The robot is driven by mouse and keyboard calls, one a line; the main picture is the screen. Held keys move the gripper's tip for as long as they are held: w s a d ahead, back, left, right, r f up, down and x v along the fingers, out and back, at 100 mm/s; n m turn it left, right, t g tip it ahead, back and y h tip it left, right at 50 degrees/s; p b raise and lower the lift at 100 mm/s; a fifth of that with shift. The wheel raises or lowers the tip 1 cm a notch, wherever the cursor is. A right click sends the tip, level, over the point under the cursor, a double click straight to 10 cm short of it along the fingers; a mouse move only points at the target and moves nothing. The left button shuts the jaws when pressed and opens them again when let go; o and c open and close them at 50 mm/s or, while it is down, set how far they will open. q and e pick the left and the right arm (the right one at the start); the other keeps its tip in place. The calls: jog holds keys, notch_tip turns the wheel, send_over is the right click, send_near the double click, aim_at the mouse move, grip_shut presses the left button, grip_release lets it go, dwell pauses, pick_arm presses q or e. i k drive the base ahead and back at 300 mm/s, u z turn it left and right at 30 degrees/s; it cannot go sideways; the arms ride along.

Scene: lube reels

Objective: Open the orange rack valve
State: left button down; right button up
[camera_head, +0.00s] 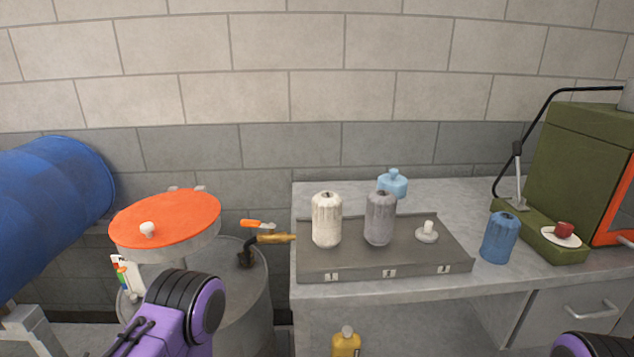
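A small valve with an orange lever handle (252,223) shows just left of the grey workbench, in front of the dark lower wall. The lever points left and lies nearly level, with a short pale metal body at its right end. A brass nozzle (275,239) on a dark bent spout sits just below it; I cannot tell whether they touch. A purple link of my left arm with black rings comes in at the lower left, and a small part of my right arm shows at the bottom right corner. Neither gripper's fingers are in view.
An orange round lid (166,226) and a grey drum (240,290) stand left of the valve, with a blue barrel (50,205) farther left. The workbench (400,290) holds a grey tray with white and grey ribbed canisters, a blue canister (499,238) and a green machine (580,170).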

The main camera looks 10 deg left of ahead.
aim_at(244, 223)
jog(key=u, duration=1.15)
jog(key=i, duration=0.35)
jog(key=z, duration=0.75)
